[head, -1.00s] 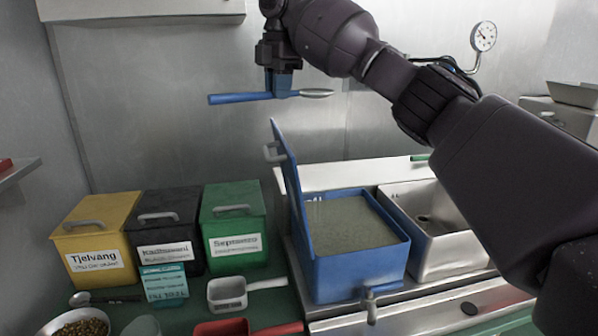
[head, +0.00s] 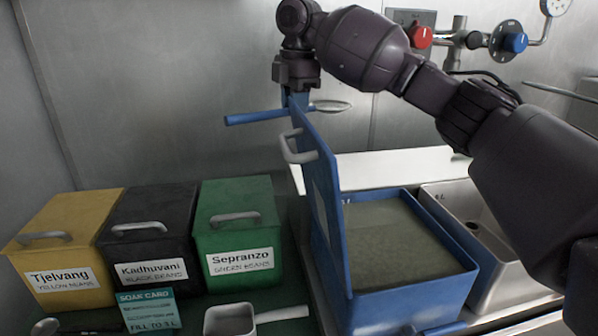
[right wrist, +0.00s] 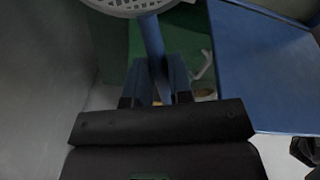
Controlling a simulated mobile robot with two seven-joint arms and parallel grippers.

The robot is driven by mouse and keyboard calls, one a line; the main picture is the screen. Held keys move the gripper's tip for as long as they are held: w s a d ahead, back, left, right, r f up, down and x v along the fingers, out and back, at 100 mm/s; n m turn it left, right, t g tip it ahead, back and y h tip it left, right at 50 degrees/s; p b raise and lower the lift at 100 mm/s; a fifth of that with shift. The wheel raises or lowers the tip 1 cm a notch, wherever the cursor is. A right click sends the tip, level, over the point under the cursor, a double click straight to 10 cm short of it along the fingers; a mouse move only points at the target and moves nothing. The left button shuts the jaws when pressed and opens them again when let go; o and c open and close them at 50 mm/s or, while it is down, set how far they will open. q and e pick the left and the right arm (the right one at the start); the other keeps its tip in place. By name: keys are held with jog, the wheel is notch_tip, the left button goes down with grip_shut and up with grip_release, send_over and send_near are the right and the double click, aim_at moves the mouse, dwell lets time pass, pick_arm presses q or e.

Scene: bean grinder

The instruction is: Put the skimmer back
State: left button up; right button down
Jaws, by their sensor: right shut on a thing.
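The skimmer has a blue handle (head: 256,117) and a grey metal head (head: 331,106). It is held about level above the counter, against the back wall. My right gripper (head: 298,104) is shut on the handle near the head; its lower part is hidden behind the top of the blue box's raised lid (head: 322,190). In the right wrist view the perforated head (right wrist: 135,5) lies past the fingertips and the blue handle (right wrist: 153,45) runs back between the fingers (right wrist: 153,80). My left gripper is not in view.
The blue box (head: 400,300) holds murky liquid, beside a steel sink (head: 500,275). Yellow (head: 60,230), black (head: 150,240) and green (head: 240,225) bins stand at left with a teal card (head: 148,311) and white scoop (head: 230,320). Red (head: 420,37) and blue (head: 514,42) taps are on the wall.

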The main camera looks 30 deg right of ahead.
jog(key=b, duration=0.1)
send_over(295, 182)
notch_tip(295, 182, down, 9)
jog(key=shift+w+r, duration=0.1)
jog(key=shift+f, duration=0.4)
notch_tip(295, 182, down, 6)
jog(key=shift+d+r+b, duration=0.1)
jog(key=shift+r+b, duration=0.15)
jog(key=shift+b, duration=0.6)
jog(key=shift+f, duration=0.2)
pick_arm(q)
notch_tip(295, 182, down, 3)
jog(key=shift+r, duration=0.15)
pick_arm(e)
jog(key=shift+r, duration=0.1)
